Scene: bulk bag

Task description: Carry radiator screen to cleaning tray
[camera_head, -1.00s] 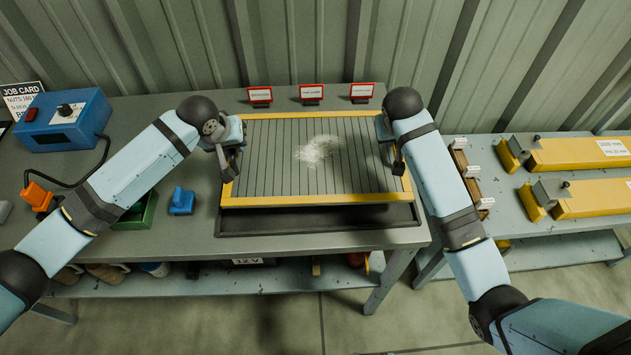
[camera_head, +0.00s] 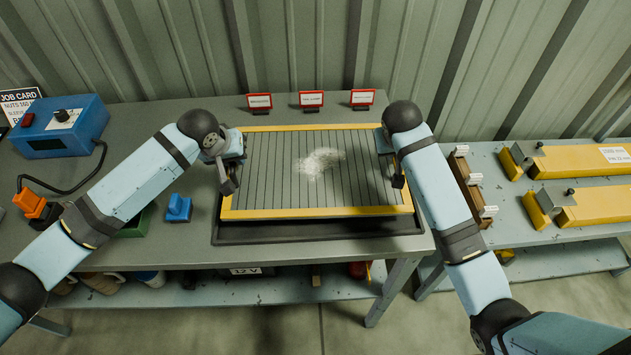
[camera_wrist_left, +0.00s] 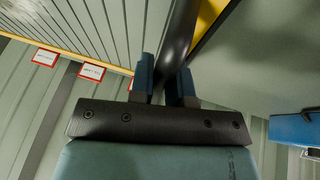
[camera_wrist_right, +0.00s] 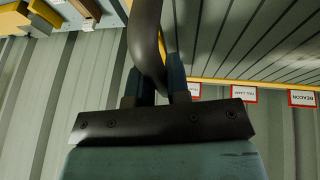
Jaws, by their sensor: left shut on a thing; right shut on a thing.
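The radiator screen (camera_head: 270,178) is a grey slatted panel in a yellow frame, with a pale dusty patch near its middle. It lies flat over a dark shallow tray (camera_head: 320,232), whose front rim shows below it; I cannot tell whether they touch. My left gripper (camera_head: 230,178) is shut on the black handle at the screen's left side, which shows in the left wrist view (camera_wrist_left: 178,45). My right gripper (camera_head: 395,172) is shut on the handle at the right side, which shows in the right wrist view (camera_wrist_right: 147,45).
Several red-framed labels (camera_head: 311,99) stand behind the screen. A blue box (camera_head: 60,128) with a knob, a blue block (camera_head: 179,207) and a green bin (camera_head: 137,225) are at left. Yellow beams (camera_head: 585,160) lie on the right bench. A ribbed wall closes the back.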

